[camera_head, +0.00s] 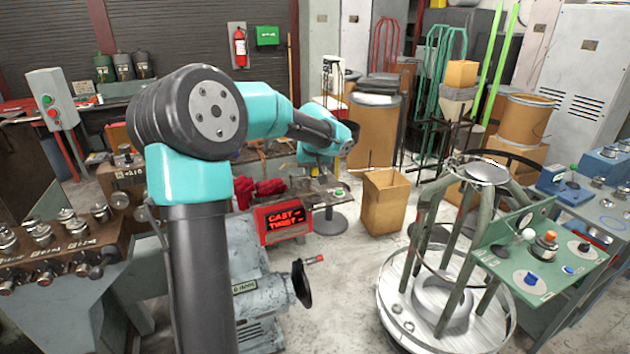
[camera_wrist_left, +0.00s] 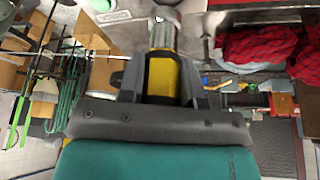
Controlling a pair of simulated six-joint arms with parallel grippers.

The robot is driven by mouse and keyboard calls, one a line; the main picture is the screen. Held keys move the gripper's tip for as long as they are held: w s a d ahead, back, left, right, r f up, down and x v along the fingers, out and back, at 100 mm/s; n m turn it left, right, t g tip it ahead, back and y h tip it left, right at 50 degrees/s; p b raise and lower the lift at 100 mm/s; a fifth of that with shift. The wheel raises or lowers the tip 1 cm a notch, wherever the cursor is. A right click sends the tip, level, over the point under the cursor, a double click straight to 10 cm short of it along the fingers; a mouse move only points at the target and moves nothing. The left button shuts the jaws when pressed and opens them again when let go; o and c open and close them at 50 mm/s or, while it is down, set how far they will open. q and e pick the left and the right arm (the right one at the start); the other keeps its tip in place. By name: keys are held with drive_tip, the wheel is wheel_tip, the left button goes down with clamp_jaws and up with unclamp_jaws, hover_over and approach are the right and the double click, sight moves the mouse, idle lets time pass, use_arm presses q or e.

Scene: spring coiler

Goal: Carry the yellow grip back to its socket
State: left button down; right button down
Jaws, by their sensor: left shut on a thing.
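My left gripper (camera_wrist_left: 160,85) is shut on the yellow grip (camera_wrist_left: 163,75), which sits between its two grey fingers in the left wrist view. A silver metal shaft (camera_wrist_left: 163,36) extends from the far end of the grip. In the head view the left gripper (camera_head: 317,162) hangs at the end of the teal arm, above the small metal bench (camera_head: 325,188). The grip is small and mostly hidden there. I cannot make out its socket clearly. My right gripper is not in view.
Red cloth (camera_head: 258,190) lies on the bench's left, above a lit red sign (camera_head: 282,222). A grey machine with a black handwheel (camera_head: 301,283) stands in front. An open cardboard box (camera_head: 385,200) is to the right. A round metal stand (camera_head: 445,310) occupies the right foreground.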

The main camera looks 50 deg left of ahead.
sight(315, 180)
use_arm(q)
drive_tip(key=shift+f, duration=1.7)
drive_tip(key=shift+f, duration=0.1)
drive_tip(key=c, duration=0.8)
unclamp_jaws()
drive_tip(key=shift+f, duration=0.1)
drive_tip(key=v, duration=1.2)
drive_tip(key=shift+r, duration=0.25)
drive_tip(key=shift+f, duration=0.1)
